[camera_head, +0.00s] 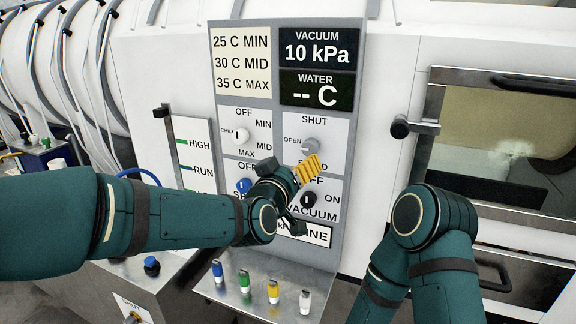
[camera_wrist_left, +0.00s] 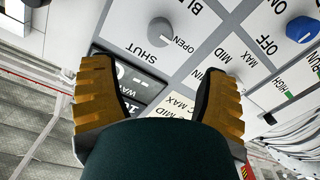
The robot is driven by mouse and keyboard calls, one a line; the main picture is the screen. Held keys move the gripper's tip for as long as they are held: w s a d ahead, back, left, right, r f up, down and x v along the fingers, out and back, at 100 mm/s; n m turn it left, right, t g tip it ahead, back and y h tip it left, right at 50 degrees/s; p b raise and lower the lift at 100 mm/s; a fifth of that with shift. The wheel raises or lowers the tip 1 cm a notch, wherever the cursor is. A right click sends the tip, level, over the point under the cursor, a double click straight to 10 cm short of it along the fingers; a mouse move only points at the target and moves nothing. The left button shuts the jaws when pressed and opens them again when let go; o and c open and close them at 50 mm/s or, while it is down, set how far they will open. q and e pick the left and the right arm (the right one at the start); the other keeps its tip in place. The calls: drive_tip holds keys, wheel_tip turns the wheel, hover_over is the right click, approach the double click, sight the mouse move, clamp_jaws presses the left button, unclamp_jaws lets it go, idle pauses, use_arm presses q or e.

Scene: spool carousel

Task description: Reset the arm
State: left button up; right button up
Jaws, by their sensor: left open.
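My left arm (camera_head: 165,212) reaches in from the left across the control panel (camera_head: 357,60). My left gripper (camera_head: 308,170) has yellow finger pads and is in front of the knobs. In the left wrist view its two fingers stand wide apart (camera_wrist_left: 160,75), with nothing held between them. The panel shows upside down behind them, with a grey knob (camera_wrist_left: 160,31) marked SHUT and OPEN. My right arm (camera_head: 440,235) is bent at the lower right; its gripper does not show.
The panel carries a white knob (camera_head: 241,136), a grey knob (camera_head: 310,145), a blue knob (camera_head: 243,186) and a black knob (camera_head: 308,199). Several coloured switches, including a green one (camera_head: 244,281), stand on the ledge below.

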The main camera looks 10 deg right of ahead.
use_arm(q)
drive_tip(key=s+a+f+g+y, duration=0.15)
drive_tip(key=a+f, duration=0.25)
drive_tip(key=f, duration=0.6)
drive_tip(key=s+a+f+n+g+y, duration=0.1)
drive_tip(key=a+f+g+y, duration=0.3)
drive_tip(key=f, duration=0.6)
drive_tip(key=s+a+f+g+h, duration=0.1)
drive_tip(key=a+f, duration=0.4)
drive_tip(key=f, duration=0.5)
drive_tip(key=s+a+f+n+g, duration=0.1)
drive_tip(key=s+a+f+g, duration=0.2)
drive_tip(key=s+a+f, duration=0.2)
drive_tip(key=s+a+f+n+g+y, duration=0.1)
drive_tip(key=s+a+f+g, duration=0.3)
drive_tip(key=s+f, duration=0.8)
drive_tip(key=s+a, duration=0.1)
drive_tip(key=s, duration=0.3)
drive_tip(key=shift+s+a+f, duration=0.15)
drive_tip(key=shift+a+f, duration=0.05)
drive_tip(key=shift+f, duration=0.05)
